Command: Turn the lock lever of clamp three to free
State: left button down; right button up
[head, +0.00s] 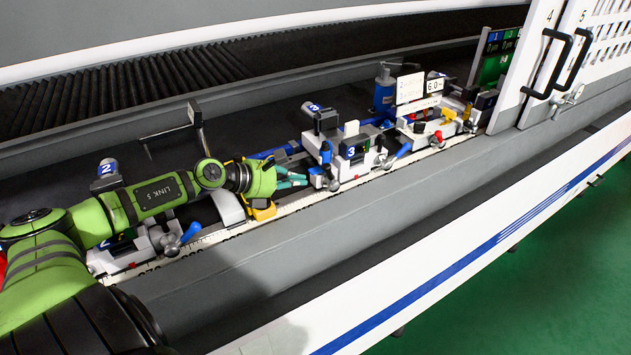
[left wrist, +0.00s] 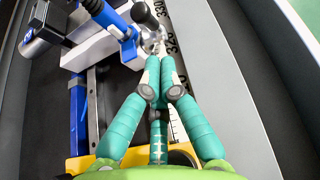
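Clamp three (head: 350,152) is a white and grey block with a "3" label, mounted on the rail in the middle of the head view. Its blue lever (head: 325,153) shows on the near left side. The left wrist view also shows a blue lever (left wrist: 105,14) and a dark knob (left wrist: 143,13) by a metal pivot. My left gripper (head: 300,180) reaches clamp three from the left, low at its front. In the wrist view its teal fingers (left wrist: 160,62) come together just short of the metal pivot. I see nothing clearly between them; contact is unclear. My right gripper is out of view.
Clamp two (head: 135,250) with its blue lever (head: 191,232) is at left, beneath my arm. A yellow part (head: 263,211) lies below my left wrist. Further clamps (head: 435,120) and a blue cylinder (head: 384,95) stand to the right. The grey front ledge (head: 400,205) is clear.

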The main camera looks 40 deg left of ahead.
aim_at(330, 181)
pick_arm(q)
jog(key=p+x, duration=0.1)
jog(key=x, duration=0.4)
jog(key=shift+r+p, duration=0.15)
jog(key=shift+p, duration=0.15)
jog(key=shift+w+d, duration=0.25)
jog(key=shift+w, duration=0.05)
jog(key=shift+f, duration=0.25)
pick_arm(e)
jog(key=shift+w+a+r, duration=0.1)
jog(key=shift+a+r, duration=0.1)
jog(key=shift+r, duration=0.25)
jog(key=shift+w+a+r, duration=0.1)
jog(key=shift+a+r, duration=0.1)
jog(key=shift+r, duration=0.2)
pick_arm(q)
jog(key=shift+a, duration=0.15)
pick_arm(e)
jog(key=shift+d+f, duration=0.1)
